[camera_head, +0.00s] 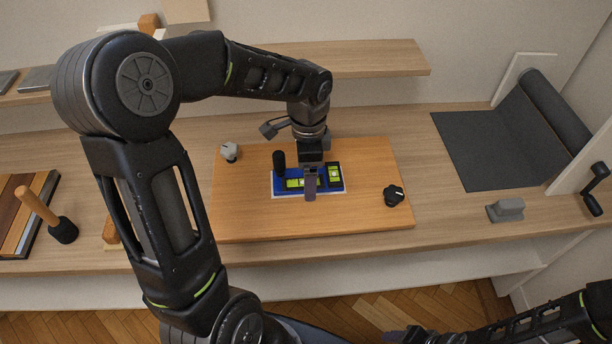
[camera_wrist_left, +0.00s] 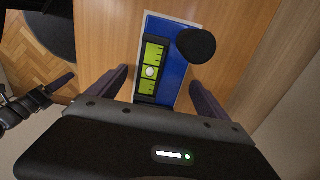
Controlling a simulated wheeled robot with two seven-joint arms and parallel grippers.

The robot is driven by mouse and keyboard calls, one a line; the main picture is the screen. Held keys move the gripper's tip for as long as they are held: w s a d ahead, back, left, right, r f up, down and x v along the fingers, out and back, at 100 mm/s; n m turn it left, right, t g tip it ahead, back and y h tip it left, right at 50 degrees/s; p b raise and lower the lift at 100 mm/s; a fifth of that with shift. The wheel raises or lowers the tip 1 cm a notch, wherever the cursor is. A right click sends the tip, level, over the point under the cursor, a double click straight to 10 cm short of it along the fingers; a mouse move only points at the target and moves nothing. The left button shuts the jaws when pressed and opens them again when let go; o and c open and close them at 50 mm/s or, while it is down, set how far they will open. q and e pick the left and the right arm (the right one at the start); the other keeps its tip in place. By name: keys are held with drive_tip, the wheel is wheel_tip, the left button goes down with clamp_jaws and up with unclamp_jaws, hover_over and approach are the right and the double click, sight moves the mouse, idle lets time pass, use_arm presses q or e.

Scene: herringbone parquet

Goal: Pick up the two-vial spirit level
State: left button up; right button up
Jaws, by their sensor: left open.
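The two-vial spirit level (camera_head: 290,189) is blue with green vials in black frames. It lies on a wooden board, with a pale edge around it. A black upright knob (camera_head: 279,163) rises at its back left. My left gripper (camera_head: 310,178) is over the level, pointing down, and hides part of its middle. In the left wrist view the blue level (camera_wrist_left: 175,75) shows between the two spread fingers (camera_wrist_left: 158,78), one green vial and the black knob visible. The gripper is open and empty. My right gripper (camera_head: 408,336) is at the bottom edge, mostly cut off.
The wooden board (camera_head: 240,215) also bears a grey knob (camera_head: 230,152) and a black knob (camera_head: 394,196). A dark roll of sheet (camera_head: 490,145) and a grey block (camera_head: 505,210) are to the right. A wooden-handled tool (camera_head: 62,230) stands left. A shelf (camera_head: 380,58) runs behind.

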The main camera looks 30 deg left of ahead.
use_arm(q)
drive_tip(key=shift+c, duration=0.4)
drive_tip(key=c, duration=1.7)
wheel_tip(320, 180, up, 10)
